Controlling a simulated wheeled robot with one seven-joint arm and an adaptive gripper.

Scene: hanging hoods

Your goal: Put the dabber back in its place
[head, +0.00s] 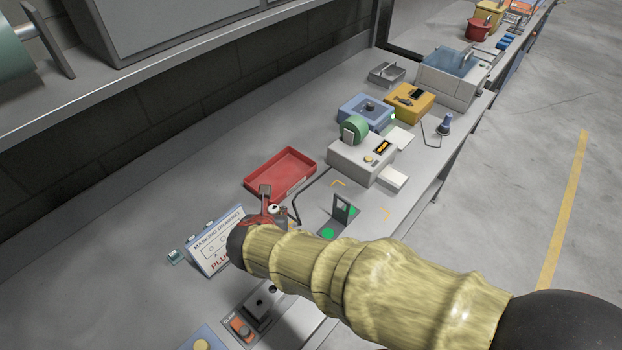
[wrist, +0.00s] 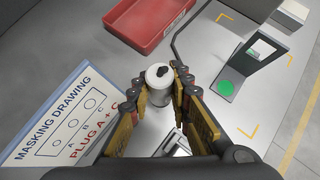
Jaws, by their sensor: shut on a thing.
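My gripper (wrist: 157,88) is shut on a short white cylinder with a dark patch on top, which looks like the dabber (wrist: 159,96). The fingers press it from both sides, and it appears upright. In the head view, my gripper (head: 267,208) is over the bench between the masking drawing sign and the red tray, and only a little of the white top shows. The dabber's lower end is hidden. I cannot tell which spot on the bench is its place.
The red tray (head: 280,175) lies behind my gripper; the masking drawing sign (head: 217,243) stands at left. A bracket with a green disc (head: 328,233) is to the right. A grey tape machine (head: 362,155) is farther along. A clamp block (head: 258,303) sits nearer.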

